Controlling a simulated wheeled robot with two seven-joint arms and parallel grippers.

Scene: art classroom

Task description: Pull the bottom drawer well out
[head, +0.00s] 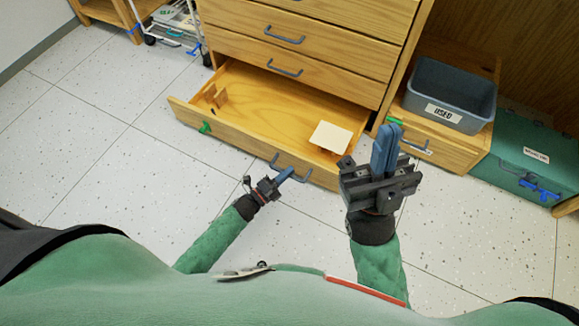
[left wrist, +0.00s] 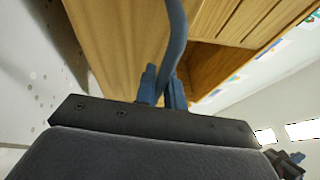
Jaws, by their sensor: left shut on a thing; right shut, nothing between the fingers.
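The bottom drawer (head: 240,137) of the wooden cabinet stands pulled out, its inside open to view. A wooden block and a pale square card (head: 331,137) lie in it. My left gripper (head: 286,173) is at the drawer's front, shut on its blue-grey bar handle (head: 303,177). In the left wrist view the handle (left wrist: 175,40) runs between the blue fingers (left wrist: 163,88). My right gripper (head: 385,147) is shut and empty, raised to the right of the drawer.
Closed drawers (head: 300,45) sit above. At right, a grey bin (head: 450,92) labelled "USED" stands on a wooden unit, beside a green case (head: 525,165). A white wire cart (head: 175,25) stands at the back left. The speckled floor (head: 110,150) at left is clear.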

